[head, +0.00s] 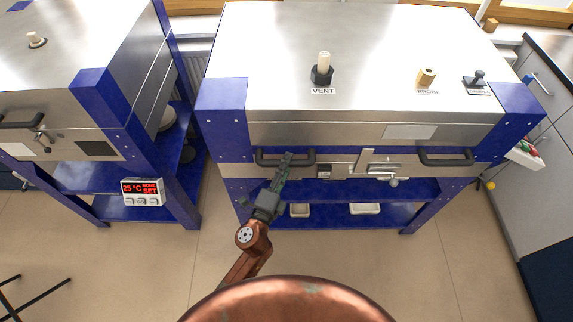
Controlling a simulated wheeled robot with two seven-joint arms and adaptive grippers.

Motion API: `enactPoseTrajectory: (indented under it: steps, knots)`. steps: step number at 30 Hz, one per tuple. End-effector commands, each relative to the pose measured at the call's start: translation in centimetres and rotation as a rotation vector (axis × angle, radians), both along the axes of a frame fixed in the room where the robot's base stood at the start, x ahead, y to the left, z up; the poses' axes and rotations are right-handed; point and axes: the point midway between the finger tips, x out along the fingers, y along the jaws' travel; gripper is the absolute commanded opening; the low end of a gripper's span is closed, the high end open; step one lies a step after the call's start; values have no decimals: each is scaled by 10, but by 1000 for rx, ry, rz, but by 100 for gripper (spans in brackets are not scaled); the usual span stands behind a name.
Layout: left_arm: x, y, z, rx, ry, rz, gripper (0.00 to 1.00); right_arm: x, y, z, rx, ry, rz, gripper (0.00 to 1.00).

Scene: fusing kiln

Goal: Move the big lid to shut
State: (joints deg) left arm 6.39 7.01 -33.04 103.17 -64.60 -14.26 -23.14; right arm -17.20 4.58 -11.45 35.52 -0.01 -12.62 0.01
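The big lid (375,60) is the broad silver top of the middle kiln, with blue corners. It lies about level over the kiln's front strip (340,170); I cannot tell whether a thin gap is left. Black handles are on the front at the left (268,162) and right (447,160). My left gripper (287,158) reaches up to the left handle and overlaps it in the head view. Its fingers look close together, but I cannot tell whether they grip the handle. My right gripper is not in view.
A vent plug (322,70), a tan plug (426,77) and a black damper knob (477,79) stand on the lid. A latch (368,162) sits mid-front. A second kiln (75,60) with a red display (142,187) is left. A grey cabinet (535,190) is right.

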Motion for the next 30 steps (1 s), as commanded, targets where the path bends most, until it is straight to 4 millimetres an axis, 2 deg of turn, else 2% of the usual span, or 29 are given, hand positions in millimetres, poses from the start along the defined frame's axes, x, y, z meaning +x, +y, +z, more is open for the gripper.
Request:
enactPoseTrajectory:
  steps: [11, 14, 24, 30]
  knots:
    - [-4, 2, 1, -2, -2, 1, 36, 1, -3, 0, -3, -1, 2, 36]
    - [-14, 7, -1, -1, -1, 1, 36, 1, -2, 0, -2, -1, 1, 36]
    - [-76, 33, -7, -4, 2, 5, 36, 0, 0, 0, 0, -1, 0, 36]
    - [-100, 43, -8, -4, 2, 4, 36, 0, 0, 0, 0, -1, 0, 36]
